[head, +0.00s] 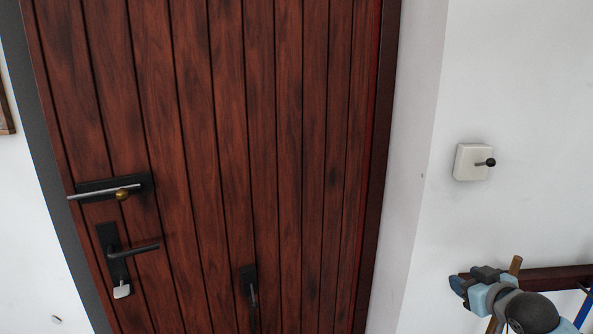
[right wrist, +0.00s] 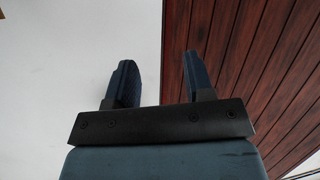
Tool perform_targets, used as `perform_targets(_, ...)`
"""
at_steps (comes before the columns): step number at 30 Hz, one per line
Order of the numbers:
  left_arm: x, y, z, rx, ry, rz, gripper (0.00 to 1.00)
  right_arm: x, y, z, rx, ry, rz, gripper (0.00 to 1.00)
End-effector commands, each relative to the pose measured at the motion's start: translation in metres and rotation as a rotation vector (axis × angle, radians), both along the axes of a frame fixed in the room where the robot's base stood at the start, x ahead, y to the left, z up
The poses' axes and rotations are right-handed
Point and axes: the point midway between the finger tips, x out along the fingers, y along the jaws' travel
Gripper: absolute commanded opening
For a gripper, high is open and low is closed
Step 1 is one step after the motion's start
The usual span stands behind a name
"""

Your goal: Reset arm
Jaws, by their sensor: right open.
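My right gripper (head: 466,284) shows at the lower right in the head view, in front of the white wall and below the white switch box. In the right wrist view its two dark fingers (right wrist: 160,82) stand apart with nothing between them. White wall lies behind the left finger, and the edge of the wooden door is near the right finger. My left gripper and arm are not in view.
A dark red plank door (head: 230,130) fills the head view's left and middle. It carries a bolt (head: 110,189), a lever handle (head: 135,250) and a small dark handle (head: 251,285). A white switch box (head: 468,162) with a black knob is on the right wall.

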Motion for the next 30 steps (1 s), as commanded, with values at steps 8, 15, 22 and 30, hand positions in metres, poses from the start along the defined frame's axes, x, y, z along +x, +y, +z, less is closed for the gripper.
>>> perform_targets(8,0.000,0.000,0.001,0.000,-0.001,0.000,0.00,-0.091,0.089,-0.182,0.084,0.147,0.067,0.48)
perform_targets(15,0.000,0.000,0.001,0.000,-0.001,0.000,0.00,-0.202,0.170,-0.282,0.154,0.241,0.094,0.48)
perform_targets(22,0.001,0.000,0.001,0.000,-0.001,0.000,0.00,-0.265,0.214,-0.314,0.184,0.280,0.099,0.48)
perform_targets(30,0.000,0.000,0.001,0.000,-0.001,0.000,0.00,-0.272,0.219,-0.317,0.186,0.283,0.100,0.48)
